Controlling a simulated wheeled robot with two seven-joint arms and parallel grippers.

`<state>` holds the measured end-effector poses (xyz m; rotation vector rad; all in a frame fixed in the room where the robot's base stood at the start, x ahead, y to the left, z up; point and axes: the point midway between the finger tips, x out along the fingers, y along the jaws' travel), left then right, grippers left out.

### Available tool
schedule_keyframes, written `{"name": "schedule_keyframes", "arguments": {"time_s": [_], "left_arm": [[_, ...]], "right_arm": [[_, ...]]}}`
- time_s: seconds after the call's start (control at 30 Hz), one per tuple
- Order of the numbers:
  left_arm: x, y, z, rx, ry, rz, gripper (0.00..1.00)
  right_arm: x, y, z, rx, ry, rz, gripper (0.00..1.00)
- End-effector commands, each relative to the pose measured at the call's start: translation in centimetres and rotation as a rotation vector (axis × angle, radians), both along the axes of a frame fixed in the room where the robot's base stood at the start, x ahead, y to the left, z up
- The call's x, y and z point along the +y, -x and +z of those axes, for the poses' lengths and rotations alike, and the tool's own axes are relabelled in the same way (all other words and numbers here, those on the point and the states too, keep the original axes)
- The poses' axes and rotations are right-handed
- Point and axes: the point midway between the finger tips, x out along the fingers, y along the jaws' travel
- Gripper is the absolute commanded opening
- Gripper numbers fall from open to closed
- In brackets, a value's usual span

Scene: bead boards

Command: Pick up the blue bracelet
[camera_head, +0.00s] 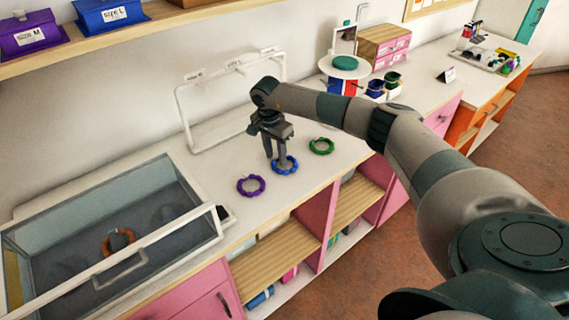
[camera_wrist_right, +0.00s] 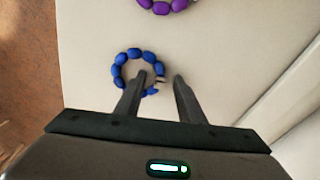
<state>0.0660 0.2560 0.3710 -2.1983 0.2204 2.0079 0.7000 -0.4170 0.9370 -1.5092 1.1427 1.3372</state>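The blue bracelet (camera_head: 287,170), a ring of beads, lies flat on the white counter (camera_head: 215,213). In the right wrist view the same blue bracelet (camera_wrist_right: 120,70) shows between and ahead of my fingers. My right gripper (camera_head: 276,156) points down at it, and its fingers (camera_wrist_right: 160,76) are apart with nothing clasped. One fingertip appears over the inside of the ring, the other just outside its right side. Part of the ring's near side is hidden by a finger. I cannot tell whether the fingers touch the beads. My left gripper is not in view.
A purple bracelet (camera_head: 251,186) lies to the left and a green bracelet (camera_head: 321,146) to the right. A glass-walled case (camera_head: 150,215) with an orange bracelet (camera_head: 118,240) stands at left. A white wire rack (camera_head: 184,112) stands behind. A round stand (camera_head: 346,67) is farther right.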

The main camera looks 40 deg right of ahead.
Motion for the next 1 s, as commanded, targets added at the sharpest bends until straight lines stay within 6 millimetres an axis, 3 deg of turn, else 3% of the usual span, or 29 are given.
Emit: {"name": "schedule_keyframes", "arguments": {"time_s": [0.23, 0.37, 0.4, 0.77, 1.0], "left_arm": [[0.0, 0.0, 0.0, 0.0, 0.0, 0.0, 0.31], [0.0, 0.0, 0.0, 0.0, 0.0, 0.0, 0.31], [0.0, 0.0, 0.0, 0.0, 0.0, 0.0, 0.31], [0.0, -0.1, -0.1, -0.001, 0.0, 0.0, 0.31], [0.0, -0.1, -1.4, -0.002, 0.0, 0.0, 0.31]], "right_arm": [[0.0, 0.0, 0.0, 0.0, 0.0, 0.0, 0.33], [0.0, 0.0, 0.0, 0.0, 0.0, 0.0, 0.02], [0.0, 0.0, 0.0, 0.0, 0.0, 0.0, 0.0], [0.0, 0.0, 0.1, -0.001, 0.0, 0.0, 0.0], [0.0, -0.1, 1.7, -0.004, 0.001, 0.001, 0.0]]}}
